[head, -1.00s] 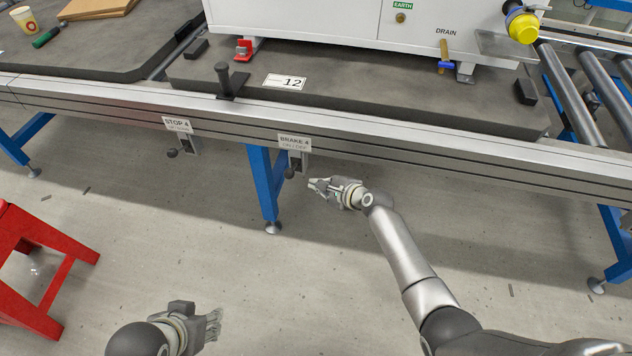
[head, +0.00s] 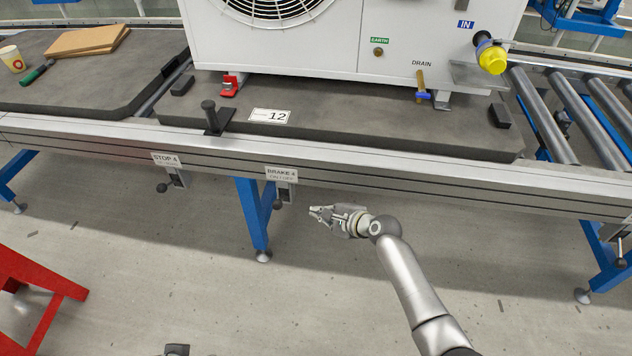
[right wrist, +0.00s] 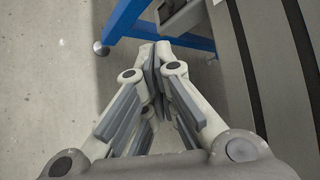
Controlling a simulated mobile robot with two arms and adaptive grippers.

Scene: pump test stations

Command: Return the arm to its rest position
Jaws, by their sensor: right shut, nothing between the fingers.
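My right gripper (head: 326,215) is shut and empty in the head view. It hangs in free air in front of the conveyor frame, below and to the right of the BRAKE 4 lever (head: 278,204). Its closed fingers also show in the right wrist view (right wrist: 158,62), beside the blue leg and the metal rail. My right arm reaches in from the lower right. Only a small part of my left gripper (head: 178,350) shows at the bottom edge; its fingers are mostly cut off.
The conveyor's metal rail (head: 400,172) runs across the view, with the STOP 4 lever (head: 163,187) on its left part. A blue leg (head: 252,222) stands close to my right gripper. A red stand (head: 38,300) is at the lower left. The floor between is clear.

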